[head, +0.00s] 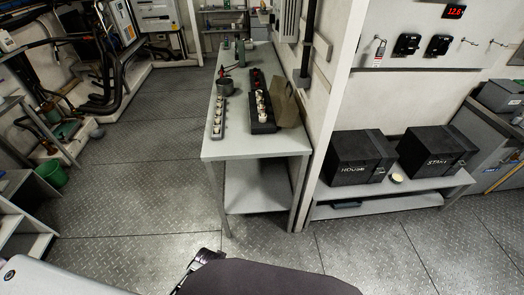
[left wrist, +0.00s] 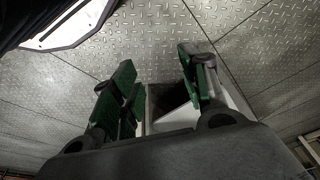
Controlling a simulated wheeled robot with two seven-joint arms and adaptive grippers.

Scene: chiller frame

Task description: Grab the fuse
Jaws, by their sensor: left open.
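Several small cream pieces that look like fuses (head: 262,103) stand in a row in a dark holder (head: 263,127) on the long grey bench (head: 230,149). A narrow light strip (head: 218,118) with several similar small pieces lies to its left. Which one is the task's fuse I cannot tell. My left gripper (left wrist: 156,82) shows in the left wrist view with its green-padded fingers spread apart and nothing between them. It is well away from the bench top pieces. In the head view its fingers cannot be made out. My right gripper is in neither view.
A dark pot (head: 224,87) and a tan open flap (head: 287,103) are on the bench. Two black boxes (head: 350,160) (head: 436,153) sit on a low shelf at right. A green bucket (head: 53,173) stands at left. The plate floor (head: 140,170) left of the bench is clear.

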